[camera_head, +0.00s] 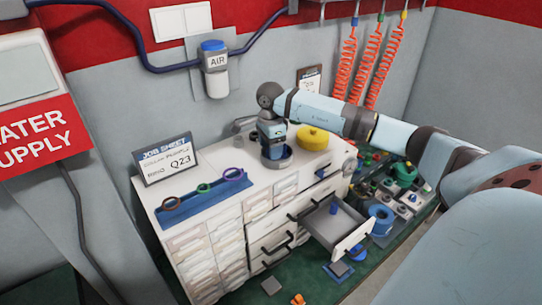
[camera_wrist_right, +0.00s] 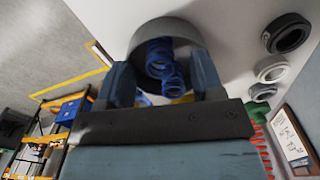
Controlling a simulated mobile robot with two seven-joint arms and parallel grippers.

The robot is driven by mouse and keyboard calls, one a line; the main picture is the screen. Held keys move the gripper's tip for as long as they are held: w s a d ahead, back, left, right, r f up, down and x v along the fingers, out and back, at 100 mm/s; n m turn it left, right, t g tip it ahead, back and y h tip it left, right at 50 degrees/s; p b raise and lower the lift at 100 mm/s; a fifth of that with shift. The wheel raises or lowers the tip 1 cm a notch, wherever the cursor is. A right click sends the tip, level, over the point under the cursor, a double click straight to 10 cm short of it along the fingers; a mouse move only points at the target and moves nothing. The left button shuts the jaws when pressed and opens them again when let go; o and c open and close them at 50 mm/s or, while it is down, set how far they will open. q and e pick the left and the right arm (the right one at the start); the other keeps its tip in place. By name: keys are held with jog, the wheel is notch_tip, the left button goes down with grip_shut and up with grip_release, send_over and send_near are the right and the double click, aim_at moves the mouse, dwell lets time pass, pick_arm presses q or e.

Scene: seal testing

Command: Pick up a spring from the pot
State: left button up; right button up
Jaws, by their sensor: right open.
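The pot (camera_head: 286,161) is a small grey round container on top of the white drawer cabinet. In the right wrist view the pot (camera_wrist_right: 170,27) shows as a grey rim with blue springs (camera_wrist_right: 160,55) in it. My right gripper (camera_head: 272,148) points down over the pot and hides most of it in the head view. In the right wrist view my right gripper (camera_wrist_right: 161,72) is open, its fingers on either side of the springs. I cannot tell whether a finger touches them. My left gripper is out of view.
A yellow round object (camera_head: 312,137) stands close behind the pot. A blue tray (camera_head: 196,208) with several rings and a job sheet sign (camera_head: 166,160) are to the left. One cabinet drawer (camera_head: 343,232) is open at the front. A cluttered green surface lies to the right.

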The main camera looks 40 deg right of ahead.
jog(key=shift+f+b, duration=0.25)
jog(key=shift+b, duration=0.05)
dwell(0.4)
jog(key=c, duration=1)
